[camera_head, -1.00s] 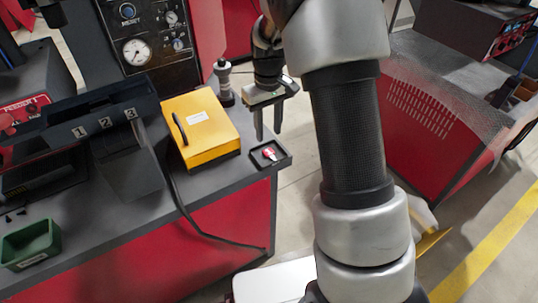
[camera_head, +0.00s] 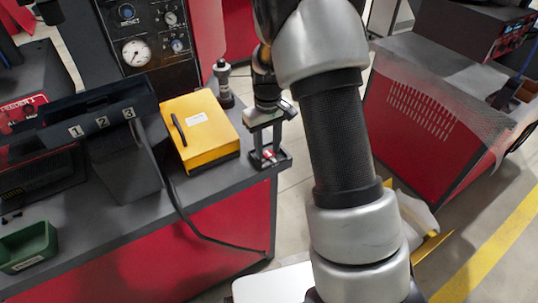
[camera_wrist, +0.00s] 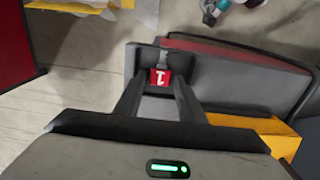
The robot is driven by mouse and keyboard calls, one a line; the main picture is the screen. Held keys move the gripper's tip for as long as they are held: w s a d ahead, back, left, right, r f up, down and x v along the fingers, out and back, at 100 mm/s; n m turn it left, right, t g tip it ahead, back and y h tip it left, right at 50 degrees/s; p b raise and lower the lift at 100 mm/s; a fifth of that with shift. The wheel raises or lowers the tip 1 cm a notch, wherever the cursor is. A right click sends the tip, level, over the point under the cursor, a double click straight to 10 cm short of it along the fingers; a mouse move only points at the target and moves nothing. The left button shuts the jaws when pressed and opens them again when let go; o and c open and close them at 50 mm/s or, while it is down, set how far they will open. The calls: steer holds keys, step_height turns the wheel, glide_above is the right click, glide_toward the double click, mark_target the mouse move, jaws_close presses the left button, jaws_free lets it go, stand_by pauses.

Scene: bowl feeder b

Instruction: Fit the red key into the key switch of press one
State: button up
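The red key (camera_head: 267,155) lies in a small black tray (camera_head: 284,163) at the corner of the grey bench top. In the wrist view the red key (camera_wrist: 160,78) shows a white "1" on its head. My gripper (camera_head: 266,156) is lowered over the tray, pointing down, with one finger on each side of the key. In the wrist view, small gaps show between my gripper's fingers (camera_wrist: 160,84) and the key head, so it looks open. I cannot pick out the key switch of press one in these views.
A yellow box (camera_head: 205,143) with a black handle stands left of the tray. A dark unit marked 1, 2, 3 (camera_head: 103,130) and a green bin (camera_head: 27,247) are further left. A gauge panel (camera_head: 150,35) stands behind. A cable runs along the bench front.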

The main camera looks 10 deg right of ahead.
steer(key=shift+f, duration=0.15)
steer(key=c, duration=0.8)
